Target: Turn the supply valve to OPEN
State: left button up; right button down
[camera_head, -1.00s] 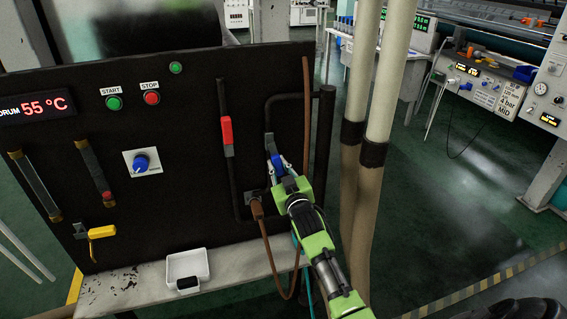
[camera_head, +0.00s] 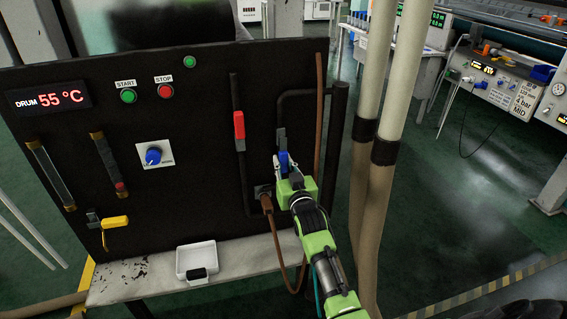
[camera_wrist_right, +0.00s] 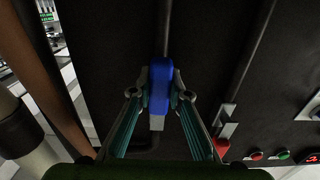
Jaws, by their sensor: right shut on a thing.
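A blue lever handle (camera_head: 284,160) is mounted on a pipe at the right side of the black panel. It points roughly vertically, along the pipe behind it. My right gripper (camera_head: 287,169) is shut on this handle. In the right wrist view the blue handle (camera_wrist_right: 160,86) stands between the two fingers of the gripper (camera_wrist_right: 160,97), one on each side. No label beside the handle can be read, so I cannot tell its marked position. My left gripper is not in view.
The black panel (camera_head: 205,200) also carries a red lever (camera_head: 239,127), a yellow lever (camera_head: 115,222), a blue knob (camera_head: 153,155) and START and STOP buttons. A white tray (camera_head: 196,260) sits on the ledge below. Two tall pipes (camera_head: 385,110) stand just right of my right arm.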

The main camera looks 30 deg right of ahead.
jog(key=c, duration=1.9)
grip_release()
jog(key=v, duration=1.2)
jog(key=shift+f, duration=0.15)
